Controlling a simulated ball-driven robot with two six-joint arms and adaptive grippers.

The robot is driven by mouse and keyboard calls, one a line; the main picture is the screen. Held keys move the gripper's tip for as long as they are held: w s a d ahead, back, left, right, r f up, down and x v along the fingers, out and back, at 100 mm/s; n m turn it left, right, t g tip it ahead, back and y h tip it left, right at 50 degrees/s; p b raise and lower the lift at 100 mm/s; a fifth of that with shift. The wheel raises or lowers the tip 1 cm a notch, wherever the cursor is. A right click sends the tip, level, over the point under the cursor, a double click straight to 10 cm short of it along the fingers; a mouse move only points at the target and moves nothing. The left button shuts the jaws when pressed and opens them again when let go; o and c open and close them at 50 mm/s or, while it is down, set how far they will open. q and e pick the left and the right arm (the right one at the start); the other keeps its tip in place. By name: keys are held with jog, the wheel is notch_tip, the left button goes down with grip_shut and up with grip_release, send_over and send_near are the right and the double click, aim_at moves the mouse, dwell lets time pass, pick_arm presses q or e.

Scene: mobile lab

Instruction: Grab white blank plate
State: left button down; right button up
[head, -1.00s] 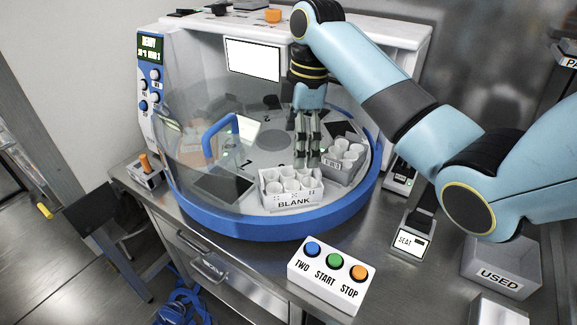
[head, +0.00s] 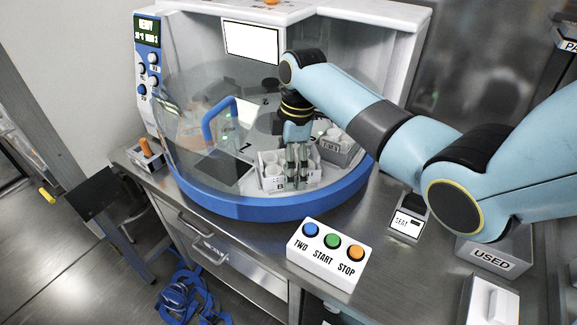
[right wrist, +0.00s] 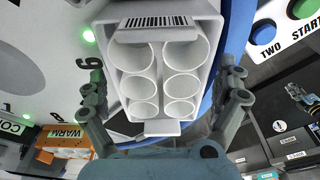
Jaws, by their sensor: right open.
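The white blank plate (head: 268,184), a small white rack with several round wells, sits at the front of the round platform in the blue-rimmed machine. My right gripper (head: 297,184) is open and comes down over it, hiding part of its front and its label. In the right wrist view the plate (right wrist: 152,80) lies between the two spread fingers of the gripper (right wrist: 162,85), one on each side. A gap shows on both sides, wider at the right.
A grey rack (head: 340,150) stands close behind and right of the plate. The machine's blue rim (head: 270,210) and clear cover with a blue handle (head: 208,128) surround the platform. A button box (head: 325,256) and a USED bin (head: 492,258) stand on the counter.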

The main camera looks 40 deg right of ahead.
jog(key=c, duration=1.1)
jog(key=shift+r, duration=0.1)
